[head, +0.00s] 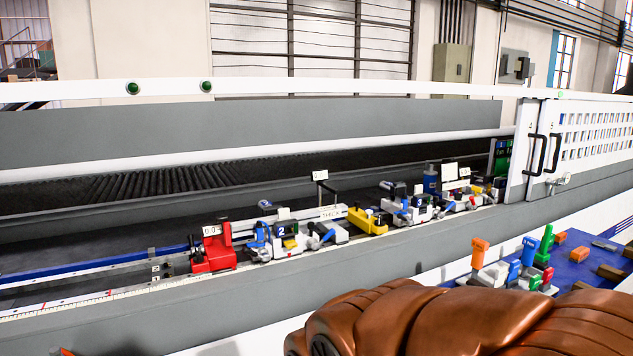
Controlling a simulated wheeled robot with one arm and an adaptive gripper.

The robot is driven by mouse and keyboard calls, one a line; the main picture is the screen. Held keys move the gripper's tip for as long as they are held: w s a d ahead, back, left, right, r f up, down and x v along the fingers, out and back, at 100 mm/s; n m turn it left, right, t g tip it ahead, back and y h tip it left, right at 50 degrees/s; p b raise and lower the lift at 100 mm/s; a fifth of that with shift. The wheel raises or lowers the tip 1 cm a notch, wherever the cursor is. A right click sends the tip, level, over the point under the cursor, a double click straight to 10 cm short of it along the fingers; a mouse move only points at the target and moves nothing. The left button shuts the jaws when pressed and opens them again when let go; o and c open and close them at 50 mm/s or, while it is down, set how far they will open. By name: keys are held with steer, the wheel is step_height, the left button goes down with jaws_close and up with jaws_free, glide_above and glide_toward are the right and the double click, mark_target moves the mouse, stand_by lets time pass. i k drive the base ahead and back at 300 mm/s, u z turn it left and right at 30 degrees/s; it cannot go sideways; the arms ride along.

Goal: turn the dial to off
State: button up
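I cannot pick out a dial with an off mark in the head view. The closest candidate is a red unit (212,252) with a small "0.0" plate and a dark round part on its left side, on the machine's rail at centre left. Its markings are too small to read as a dial setting. Grey units with blue handles, one marked "2" (286,234), stand to its right. A yellow unit (367,220) sits further along the rail. My gripper is not in view.
The long grey machine bed (270,279) crosses the view. A white perforated guard (597,132) with black handles closes its right end. A blue mat (572,266) with orange, green and blue handled clamps lies at right. A large brown shape covers the lower right.

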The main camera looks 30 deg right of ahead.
mark_target(318, 176)
steer(key=u, duration=0.1)
steer(key=k, duration=1)
steer(key=z, duration=1)
steer(key=i, duration=0.65)
steer(key=u, duration=0.6)
steer(key=i, duration=0.65)
steer(key=u, duration=0.8)
